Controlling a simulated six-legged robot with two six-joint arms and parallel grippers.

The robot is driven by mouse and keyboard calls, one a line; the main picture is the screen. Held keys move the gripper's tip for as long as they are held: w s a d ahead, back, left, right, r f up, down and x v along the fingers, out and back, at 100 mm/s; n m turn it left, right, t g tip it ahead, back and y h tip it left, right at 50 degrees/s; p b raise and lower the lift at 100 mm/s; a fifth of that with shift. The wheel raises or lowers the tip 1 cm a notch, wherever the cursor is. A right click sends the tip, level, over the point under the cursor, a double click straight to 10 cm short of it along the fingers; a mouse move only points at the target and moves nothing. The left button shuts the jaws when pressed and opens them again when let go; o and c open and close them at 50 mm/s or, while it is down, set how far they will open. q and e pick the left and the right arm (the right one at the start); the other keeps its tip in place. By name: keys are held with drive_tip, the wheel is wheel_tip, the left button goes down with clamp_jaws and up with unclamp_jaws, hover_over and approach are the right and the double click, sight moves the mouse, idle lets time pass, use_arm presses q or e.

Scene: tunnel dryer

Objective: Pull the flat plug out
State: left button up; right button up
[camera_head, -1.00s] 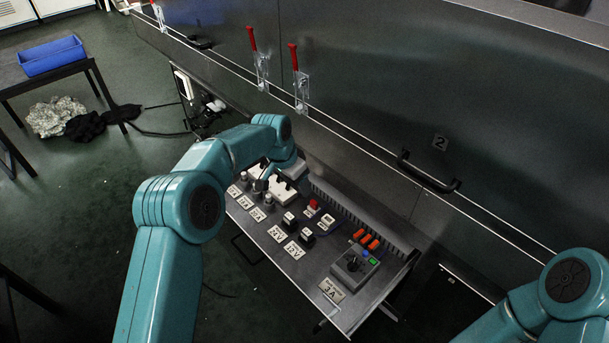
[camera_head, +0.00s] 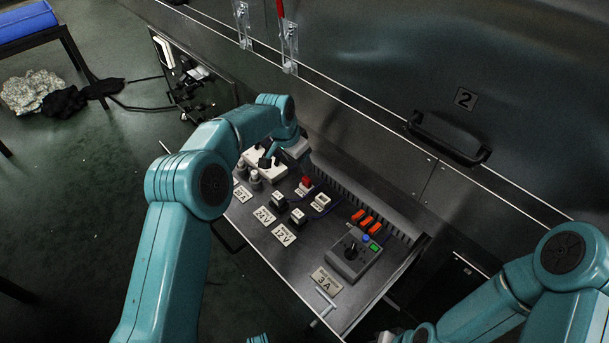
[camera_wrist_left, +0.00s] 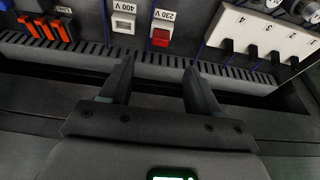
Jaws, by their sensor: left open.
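My left gripper (camera_wrist_left: 157,68) is open and empty in the left wrist view, its two dark fingers pointing at the back of the panel. A red block (camera_wrist_left: 160,37) in the 230 V socket sits just beyond the fingertips, apart from them. It also shows in the head view (camera_head: 306,182). A white 400 V socket (camera_wrist_left: 123,25) is to its left. A white strip (camera_wrist_left: 258,38) with numbered black pieces is to its right. In the head view, small black-and-white pieces stand by the 24 V (camera_head: 278,200) and 12 V (camera_head: 298,215) labels. I cannot tell which piece is the flat plug.
Orange pieces (camera_head: 366,221) and a grey box with a black knob (camera_head: 352,253) occupy the panel's right part. A slotted grey duct (camera_wrist_left: 60,48) runs along the back. The steel wall with a black handle (camera_head: 447,137) rises behind. My right gripper is not visible.

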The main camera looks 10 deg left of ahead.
sight(306, 179)
use_arm(q)
drive_tip(key=b+x, duration=0.2)
drive_tip(key=x, duration=0.8)
drive_tip(key=shift+w+f+b, duration=0.1)
drive_tip(key=shift+f+b, duration=0.15)
drive_tip(key=shift+b, duration=0.1)
clamp_jaws()
